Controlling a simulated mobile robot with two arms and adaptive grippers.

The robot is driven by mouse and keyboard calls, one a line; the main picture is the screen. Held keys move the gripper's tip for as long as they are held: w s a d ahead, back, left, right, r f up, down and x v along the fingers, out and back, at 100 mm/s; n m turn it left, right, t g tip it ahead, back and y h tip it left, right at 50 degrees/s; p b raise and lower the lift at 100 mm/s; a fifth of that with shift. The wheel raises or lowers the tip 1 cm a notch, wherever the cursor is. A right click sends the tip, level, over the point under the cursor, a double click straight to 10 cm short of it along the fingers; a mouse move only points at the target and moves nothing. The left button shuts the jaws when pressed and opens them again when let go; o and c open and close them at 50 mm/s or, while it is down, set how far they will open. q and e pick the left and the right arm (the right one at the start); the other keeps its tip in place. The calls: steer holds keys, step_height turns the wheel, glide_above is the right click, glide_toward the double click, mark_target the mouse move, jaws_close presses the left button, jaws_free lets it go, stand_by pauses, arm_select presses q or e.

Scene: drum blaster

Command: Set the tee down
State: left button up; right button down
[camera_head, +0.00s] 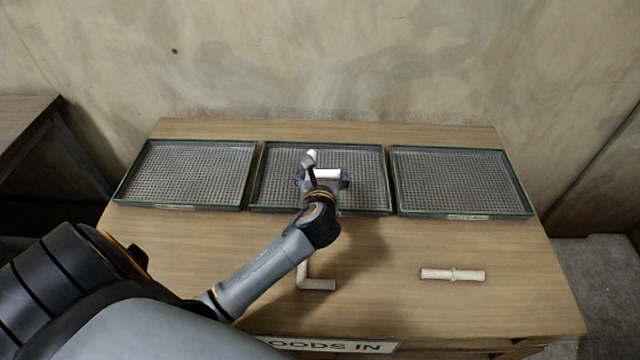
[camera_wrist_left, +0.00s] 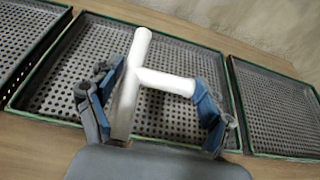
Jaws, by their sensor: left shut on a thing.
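The white tee (camera_head: 325,174) is a pipe piece with a side branch. My left gripper (camera_head: 322,182) is shut on it over the middle tray (camera_head: 376,205). In the left wrist view the tee (camera_wrist_left: 166,82) sits between the blue-padded fingers of my left gripper (camera_wrist_left: 158,105), one finger at the straight pipe and one at the branch's end. The perforated floor of the middle tray (camera_wrist_left: 180,112) shows behind it. I cannot tell whether the tee touches that floor. My right gripper is not in view.
A left tray (camera_head: 195,173) and a right tray (camera_head: 458,180) flank the middle one, both empty. An elbow pipe (camera_head: 318,284) and a straight pipe with a central collar (camera_head: 453,275) lie on the wooden table (camera_head: 400,310). The table's front right is mostly clear.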

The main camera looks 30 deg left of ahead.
mark_target(321, 177)
arm_select(q)
steer(key=f, duration=0.1)
steer(key=w+a+f, duration=0.1)
steer(key=f, duration=0.1)
steer(key=w+a+f, duration=0.1)
steer(key=shift+w+f+b, duration=0.2)
steer(key=shift+w+b, duration=0.05)
steer(key=shift+b, duration=0.1)
steer(key=shift+w+a+f, duration=0.3)
steer(key=shift+a+f, duration=0.05)
steer(key=shift+f, duration=0.15)
step_height(321, 177, down, 3)
steer(key=shift+w+f+b, duration=0.1)
steer(key=shift+b, duration=0.3)
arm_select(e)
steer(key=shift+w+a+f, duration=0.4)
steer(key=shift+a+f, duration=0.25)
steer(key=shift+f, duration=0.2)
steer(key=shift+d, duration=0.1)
arm_select(q)
steer(key=o, duration=1.2)
steer(key=shift+f, duration=0.1)
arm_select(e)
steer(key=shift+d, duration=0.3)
